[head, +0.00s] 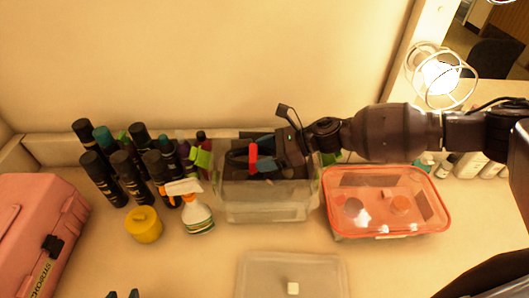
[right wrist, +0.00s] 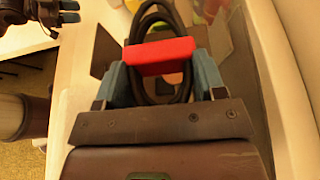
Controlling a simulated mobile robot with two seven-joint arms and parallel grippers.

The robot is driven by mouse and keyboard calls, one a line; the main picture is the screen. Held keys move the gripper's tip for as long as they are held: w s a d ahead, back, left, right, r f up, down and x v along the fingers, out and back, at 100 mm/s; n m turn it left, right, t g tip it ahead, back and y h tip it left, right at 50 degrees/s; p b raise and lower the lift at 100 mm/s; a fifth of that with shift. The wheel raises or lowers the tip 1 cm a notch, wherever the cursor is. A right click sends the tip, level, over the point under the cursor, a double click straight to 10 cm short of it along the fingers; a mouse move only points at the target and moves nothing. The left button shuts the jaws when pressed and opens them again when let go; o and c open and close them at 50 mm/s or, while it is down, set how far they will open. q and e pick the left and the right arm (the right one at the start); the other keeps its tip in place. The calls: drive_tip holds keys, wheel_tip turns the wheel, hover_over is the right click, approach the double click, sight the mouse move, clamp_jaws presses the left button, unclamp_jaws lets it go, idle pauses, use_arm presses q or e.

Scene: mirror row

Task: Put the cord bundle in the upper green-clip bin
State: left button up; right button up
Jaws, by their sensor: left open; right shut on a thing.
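The cord bundle (head: 253,160) is a black looped cord with a red band. My right gripper (head: 258,152) is shut on it, with a blue finger on each side of the band in the right wrist view (right wrist: 160,75). The bundle is at the mouth of a clear bin (head: 265,212) with green clips at its left and right ends. I cannot tell whether the bundle touches the bin. The gripper and arm hide the bin's back right. My left gripper (head: 124,294) shows only its fingertips at the bottom edge of the head view, apart and empty.
Several dark bottles (head: 125,170), a spray bottle (head: 196,215) and a yellow jar (head: 144,225) stand left of the bin. A red-lidded container (head: 385,205) is close on its right. A clear lid-like box (head: 255,270) lies in front. A pink case (head: 35,225) is far left.

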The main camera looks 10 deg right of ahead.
use_arm(q)
drive_tip(key=shift+w, duration=0.15)
use_arm(e)
drive_tip(key=shift+f, duration=0.15)
use_arm(q)
drive_tip(key=shift+w, duration=0.1)
use_arm(e)
drive_tip(key=o, duration=0.7)
use_arm(q)
drive_tip(key=shift+w+r, duration=0.15)
drive_tip(key=shift+r, duration=0.05)
use_arm(e)
drive_tip(key=o, duration=0.3)
use_arm(q)
drive_tip(key=shift+r+p, duration=0.45)
drive_tip(key=shift+r, duration=0.05)
use_arm(e)
drive_tip(key=shift+r, duration=0.65)
use_arm(q)
drive_tip(key=shift+s+f, duration=0.2)
drive_tip(key=shift+s, duration=0.3)
use_arm(e)
drive_tip(key=v, duration=0.6)
drive_tip(key=shift+d, duration=0.15)
use_arm(q)
drive_tip(key=shift+w, duration=0.1)
use_arm(e)
drive_tip(key=shift+s+d+r, duration=0.1)
drive_tip(key=shift+d+r, duration=0.2)
drive_tip(key=shift+d, duration=0.25)
